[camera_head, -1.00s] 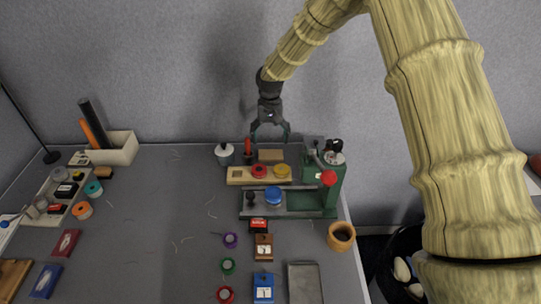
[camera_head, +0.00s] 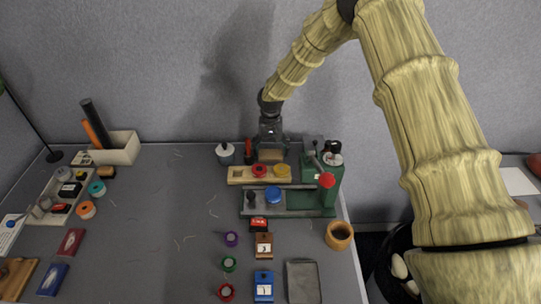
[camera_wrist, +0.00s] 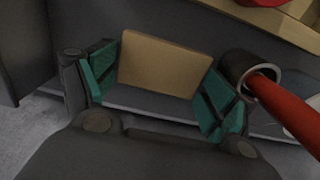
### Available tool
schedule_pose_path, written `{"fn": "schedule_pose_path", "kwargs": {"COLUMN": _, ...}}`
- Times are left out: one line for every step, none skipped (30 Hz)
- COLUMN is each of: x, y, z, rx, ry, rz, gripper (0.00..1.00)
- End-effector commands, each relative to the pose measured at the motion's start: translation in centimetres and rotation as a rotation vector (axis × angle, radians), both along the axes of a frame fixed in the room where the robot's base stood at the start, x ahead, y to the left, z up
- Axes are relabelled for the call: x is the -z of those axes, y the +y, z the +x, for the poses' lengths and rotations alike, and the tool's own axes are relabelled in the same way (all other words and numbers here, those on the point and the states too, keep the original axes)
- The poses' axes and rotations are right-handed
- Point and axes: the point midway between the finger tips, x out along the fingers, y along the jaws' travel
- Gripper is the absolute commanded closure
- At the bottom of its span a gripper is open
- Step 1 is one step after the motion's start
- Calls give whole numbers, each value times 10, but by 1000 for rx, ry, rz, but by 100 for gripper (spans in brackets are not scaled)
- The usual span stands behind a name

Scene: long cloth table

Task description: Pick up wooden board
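A small flat wooden board (camera_head: 270,155) stands at the back of the table, behind the long wooden strip with red and yellow round pieces. In the wrist view the tan board (camera_wrist: 165,66) lies between the two teal finger pads. My gripper (camera_head: 270,150) is lowered over it from behind, and it also shows in the wrist view (camera_wrist: 158,82). The fingers are open, one on each side of the board, with the pads close to its edges. Whether either pad touches it I cannot tell.
A red rod in a dark round holder (camera_wrist: 237,70) is close beside the right finger. The long wooden strip (camera_head: 237,175) lies just in front, with a green machine (camera_head: 328,190) to the right and a white-lidded pot (camera_head: 225,154) to the left. The table's left middle is mostly clear.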

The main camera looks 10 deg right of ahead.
Motion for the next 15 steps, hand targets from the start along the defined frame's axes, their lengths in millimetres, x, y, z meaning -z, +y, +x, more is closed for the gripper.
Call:
{"fn": "schedule_pose_path", "kwargs": {"x": 0, "y": 0, "z": 0, "rx": 0, "ry": 0, "rz": 0, "gripper": 23}}
{"fn": "schedule_pose_path", "kwargs": {"x": 0, "y": 0, "z": 0, "rx": 0, "ry": 0, "rz": 0, "gripper": 29}}
{"fn": "schedule_pose_path", "kwargs": {"x": 0, "y": 0, "z": 0, "rx": 0, "ry": 0, "rz": 0, "gripper": 36}}
{"fn": "schedule_pose_path", "kwargs": {"x": 0, "y": 0, "z": 0, "rx": 0, "ry": 0, "rz": 0, "gripper": 42}}
{"fn": "schedule_pose_path", "kwargs": {"x": 0, "y": 0, "z": 0, "rx": 0, "ry": 0, "rz": 0, "gripper": 44}}
{"fn": "schedule_pose_path", "kwargs": {"x": 0, "y": 0, "z": 0, "rx": 0, "ry": 0, "rz": 0, "gripper": 44}}
{"fn": "schedule_pose_path", "kwargs": {"x": 0, "y": 0, "z": 0, "rx": 0, "ry": 0, "rz": 0, "gripper": 44}}
{"fn": "schedule_pose_path", "kwargs": {"x": 0, "y": 0, "z": 0, "rx": 0, "ry": 0, "rz": 0, "gripper": 44}}
{"fn": "schedule_pose_path", "kwargs": {"x": 0, "y": 0, "z": 0, "rx": 0, "ry": 0, "rz": 0, "gripper": 44}}
{"fn": "schedule_pose_path", "kwargs": {"x": 0, "y": 0, "z": 0, "rx": 0, "ry": 0, "rz": 0, "gripper": 44}}
{"fn": "schedule_pose_path", "kwargs": {"x": 0, "y": 0, "z": 0, "rx": 0, "ry": 0, "rz": 0, "gripper": 44}}
{"fn": "schedule_pose_path", "kwargs": {"x": -1, "y": 0, "z": 0, "rx": 0, "ry": 0, "rz": 0, "gripper": 44}}
{"fn": "schedule_pose_path", "kwargs": {"x": -1, "y": 0, "z": 0, "rx": 0, "ry": 0, "rz": 0, "gripper": 44}}
{"fn": "schedule_pose_path", "kwargs": {"x": -1, "y": 0, "z": 0, "rx": 0, "ry": -1, "rz": 0, "gripper": 44}}
{"fn": "schedule_pose_path", "kwargs": {"x": -3, "y": 0, "z": 0, "rx": 0, "ry": -1, "rz": 0, "gripper": 44}}
